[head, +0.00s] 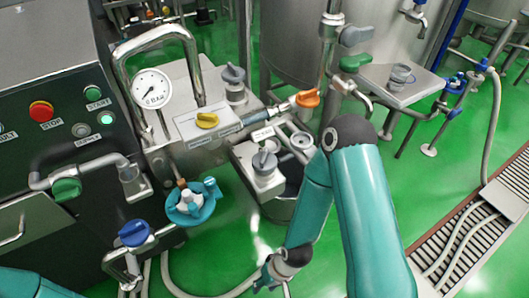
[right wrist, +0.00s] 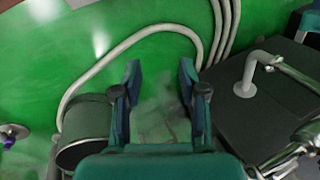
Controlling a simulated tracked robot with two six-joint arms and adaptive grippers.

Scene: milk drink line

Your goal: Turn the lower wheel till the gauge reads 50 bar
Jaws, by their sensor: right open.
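The lower wheel (head: 190,205) is a teal handwheel low on the front of the steel machine in the head view. The wheel is not clear in that view. My left gripper is out of sight.
A blue valve knob (head: 134,233) and green knob (head: 66,189) sit left of the wheel. A grey-knobbed valve (head: 265,164) stands to its right. A pale hose (right wrist: 120,48) curves across the green floor, near a dark bucket (right wrist: 85,125).

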